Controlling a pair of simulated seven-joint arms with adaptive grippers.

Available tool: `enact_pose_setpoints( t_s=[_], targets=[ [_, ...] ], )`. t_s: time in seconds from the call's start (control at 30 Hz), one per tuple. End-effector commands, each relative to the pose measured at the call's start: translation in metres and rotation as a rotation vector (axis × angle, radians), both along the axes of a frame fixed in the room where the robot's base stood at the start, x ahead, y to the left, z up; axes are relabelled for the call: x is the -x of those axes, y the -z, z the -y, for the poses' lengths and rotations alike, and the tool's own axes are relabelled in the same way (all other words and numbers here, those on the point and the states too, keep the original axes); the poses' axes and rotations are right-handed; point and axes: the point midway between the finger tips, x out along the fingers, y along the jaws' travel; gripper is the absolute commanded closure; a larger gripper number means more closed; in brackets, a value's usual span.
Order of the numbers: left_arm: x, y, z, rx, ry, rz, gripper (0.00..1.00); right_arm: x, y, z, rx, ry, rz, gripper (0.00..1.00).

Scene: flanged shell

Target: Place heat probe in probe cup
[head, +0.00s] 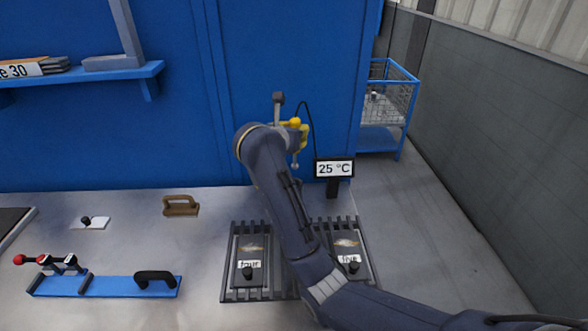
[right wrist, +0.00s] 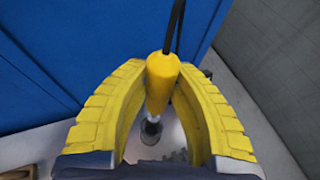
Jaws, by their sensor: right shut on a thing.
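The heat probe is a yellow rod with a black cable at its top. In the head view its yellow top (head: 295,121) shows at my right gripper (head: 301,136), with a grey tip hanging below. In the right wrist view the heat probe (right wrist: 162,80) stands between the two yellow fingers of my right gripper (right wrist: 160,95), which is shut on it. A dark, rounded grey end shows at its lower part there. I cannot make out the probe cup; my right arm covers part of the bench. My left gripper is not in view.
A display (head: 333,168) reading 25 °C stands right of the probe. Two labelled plates, left (head: 248,257) and right (head: 351,258), lie on slatted bases, partly behind my arm. A brown handled block (head: 181,206) and a blue bar (head: 110,286) are on the left. A blue wall rises behind.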

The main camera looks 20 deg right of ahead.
Motion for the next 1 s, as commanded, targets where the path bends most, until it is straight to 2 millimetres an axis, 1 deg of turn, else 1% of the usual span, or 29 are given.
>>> enact_pose_setpoints(
  t_s=[0.03,0.1,0.3,0.43,0.63,0.9,1.0],
  targets=[
    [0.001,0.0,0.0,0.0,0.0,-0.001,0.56,0.0,0.013,0.001,0.005,-0.001,-0.005,1.0],
    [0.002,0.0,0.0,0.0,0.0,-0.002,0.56,0.0,0.028,0.001,0.005,0.0,-0.004,1.0],
    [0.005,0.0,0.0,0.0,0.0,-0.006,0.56,0.0,0.06,0.001,0.003,0.0,-0.002,1.0],
    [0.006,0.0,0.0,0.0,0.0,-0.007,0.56,0.0,0.072,0.0,0.001,-0.002,-0.001,1.0],
    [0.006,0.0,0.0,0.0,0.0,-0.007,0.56,0.0,0.081,0.0,0.002,-0.001,-0.001,1.0],
    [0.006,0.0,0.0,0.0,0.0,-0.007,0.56,0.0,0.113,0.0,0.002,-0.001,-0.002,1.0],
    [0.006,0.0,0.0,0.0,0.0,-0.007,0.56,0.0,0.118,0.0,0.001,-0.002,-0.001,1.0]
  ],
)
